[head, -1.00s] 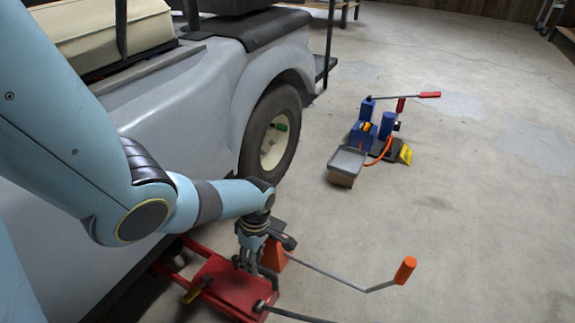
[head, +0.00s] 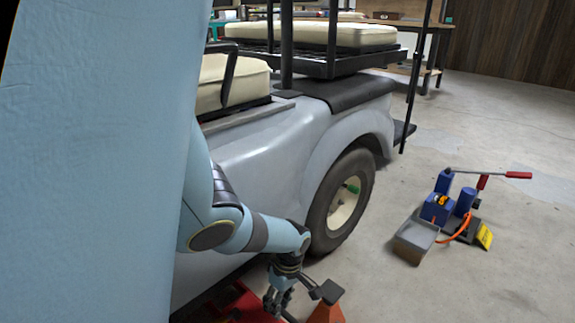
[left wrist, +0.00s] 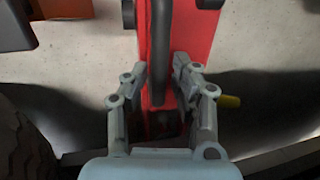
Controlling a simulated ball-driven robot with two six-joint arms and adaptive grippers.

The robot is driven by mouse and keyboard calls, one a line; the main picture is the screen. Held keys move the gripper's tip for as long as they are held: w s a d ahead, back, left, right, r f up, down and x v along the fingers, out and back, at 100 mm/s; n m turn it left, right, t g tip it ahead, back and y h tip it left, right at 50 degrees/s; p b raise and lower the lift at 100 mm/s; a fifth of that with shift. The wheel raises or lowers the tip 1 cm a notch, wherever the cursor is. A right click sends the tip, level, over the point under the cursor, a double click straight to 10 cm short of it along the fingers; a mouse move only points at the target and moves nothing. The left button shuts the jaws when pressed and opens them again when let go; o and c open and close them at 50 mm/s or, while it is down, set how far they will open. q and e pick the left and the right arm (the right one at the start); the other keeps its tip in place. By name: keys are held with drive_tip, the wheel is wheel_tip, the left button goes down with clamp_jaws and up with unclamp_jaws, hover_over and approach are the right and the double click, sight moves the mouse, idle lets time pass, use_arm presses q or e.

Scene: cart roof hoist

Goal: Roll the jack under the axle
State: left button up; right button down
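The red jack (head: 250,307) is low beside the cart, cut off by the bottom edge of the head view. In the left wrist view, its red body (left wrist: 203,35) carries a black bar handle (left wrist: 158,45). My left gripper (head: 277,303) is down at the jack. In the left wrist view, its two fingers (left wrist: 160,72) stand on either side of the handle; whether they press on it is unclear. The golf cart (head: 270,150) stands with its rear wheel (head: 343,205) just beyond the gripper. The axle is hidden by the body and wheel. My right gripper is out of view.
An orange wedge-like block (head: 326,313) with a dark top lies right of my gripper. A blue pump unit (head: 440,207) with a red-tipped lever and a grey tray (head: 415,240) stands right of the wheel. Concrete floor (head: 480,285) is open at the lower right.

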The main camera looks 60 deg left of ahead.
use_arm(q)
drive_tip(key=shift+o, duration=0.9)
drive_tip(key=shift+w+d, duration=0.1)
drive_tip(key=shift+d, duration=0.05)
drive_tip(key=shift+r, duration=0.1)
wheel_tip(320, 180, up, 12)
drive_tip(key=w, duration=0.2)
drive_tip(key=shift+a+f, duration=0.2)
drive_tip(key=shift+a, duration=0.15)
drive_tip(key=shift+w, duration=0.1)
